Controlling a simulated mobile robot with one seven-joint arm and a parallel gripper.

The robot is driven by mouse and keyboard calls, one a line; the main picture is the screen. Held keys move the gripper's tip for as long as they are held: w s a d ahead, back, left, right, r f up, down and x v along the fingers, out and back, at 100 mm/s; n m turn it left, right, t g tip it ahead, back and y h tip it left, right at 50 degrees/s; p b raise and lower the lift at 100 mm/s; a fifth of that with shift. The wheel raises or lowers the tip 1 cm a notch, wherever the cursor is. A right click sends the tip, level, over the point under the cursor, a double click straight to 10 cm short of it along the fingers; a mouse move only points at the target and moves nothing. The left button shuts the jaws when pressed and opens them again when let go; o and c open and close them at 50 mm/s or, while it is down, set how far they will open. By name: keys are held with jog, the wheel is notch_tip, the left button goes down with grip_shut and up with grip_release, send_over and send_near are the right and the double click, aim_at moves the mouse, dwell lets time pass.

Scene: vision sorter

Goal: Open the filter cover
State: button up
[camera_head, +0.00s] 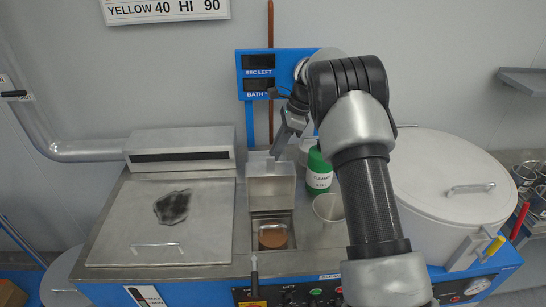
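A small metal cover (270,186) stands raised at the back of a narrow well in the middle of the bench. A round brown disc (272,238) shows inside the well. No label shows whether this is the filter cover. A wide flat metal lid (205,225) with a bar handle and a dark patch lies shut to the left. My gripper (277,153) points down at the top edge of the small cover, close to it. I cannot tell whether it touches the cover or how its fingers stand.
A green bottle (319,172) and a pale cup (328,207) stand right of the well, close to my arm. A large round white lid (450,180) covers a drum at the right. A blue display panel (258,75) is behind my gripper. Controls line the front edge.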

jog(key=shift+x, duration=1.3)
grip_shut()
jog(key=shift+b, duration=0.35)
